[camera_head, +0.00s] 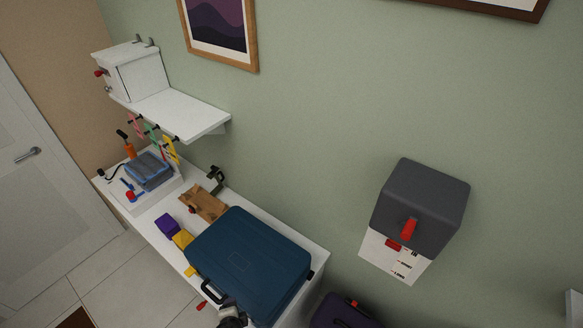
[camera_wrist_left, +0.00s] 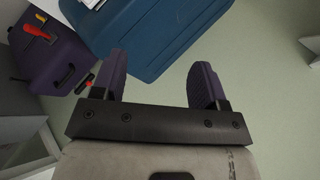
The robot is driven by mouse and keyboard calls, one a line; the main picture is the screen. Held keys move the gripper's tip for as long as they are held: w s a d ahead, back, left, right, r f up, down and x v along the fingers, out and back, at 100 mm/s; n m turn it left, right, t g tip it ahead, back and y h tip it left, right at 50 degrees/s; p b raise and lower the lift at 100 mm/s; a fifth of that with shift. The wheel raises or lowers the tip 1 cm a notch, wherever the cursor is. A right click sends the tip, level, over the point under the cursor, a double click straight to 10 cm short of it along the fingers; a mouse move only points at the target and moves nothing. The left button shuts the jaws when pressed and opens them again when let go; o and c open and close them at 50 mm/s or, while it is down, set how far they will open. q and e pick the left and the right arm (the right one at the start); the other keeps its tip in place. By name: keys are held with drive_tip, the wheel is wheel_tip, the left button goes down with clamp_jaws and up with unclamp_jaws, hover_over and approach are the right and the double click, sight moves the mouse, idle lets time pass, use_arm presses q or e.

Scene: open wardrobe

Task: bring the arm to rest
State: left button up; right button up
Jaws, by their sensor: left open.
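My left gripper (camera_wrist_left: 160,72) shows in the left wrist view. Its two dark purple fingers stand wide apart with nothing between them. Beyond the fingers is the blue case (camera_wrist_left: 150,35), which is apart from them as far as I can tell. In the head view the closed blue case (camera_head: 248,262) lies on the white bench. A pale and dark shape at the bottom edge beside the case is cut off, and I cannot tell if it is part of my arm. My right gripper is in neither view.
The white bench (camera_head: 318,252) also holds a wooden piece (camera_head: 208,204), purple and yellow blocks and a tray of folded cloth. A white shelf (camera_head: 185,112) with a box hangs above. A grey wall box (camera_head: 420,205) is at right. A purple case (camera_head: 340,312) stands below.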

use_arm(q)
drive_tip(key=w+d+r, duration=0.1)
drive_tip(key=d+r, duration=0.7)
drive_tip(key=r, duration=0.3)
drive_tip(key=s+d+r+n+h, duration=0.1)
drive_tip(key=s+r+n, duration=0.2)
drive_tip(key=r, duration=0.5)
drive_tip(key=s+d+r+n+h, duration=0.1)
drive_tip(key=s+r+n+h, duration=0.15)
drive_tip(key=r, duration=0.55)
drive_tip(key=s+a+n, duration=0.5)
drive_tip(key=s+a, duration=0.5)
drive_tip(key=s+a+f+n+g+y, duration=0.1)
drive_tip(key=s+f+g, duration=0.3)
drive_tip(key=s+f, duration=0.4)
drive_tip(key=s, duration=0.5)
drive_tip(key=shift+a+f+g, duration=0.2)
drive_tip(key=shift+a+g, duration=0.15)
drive_tip(key=shift+g, duration=0.05)
drive_tip(key=shift+n, duration=0.25)
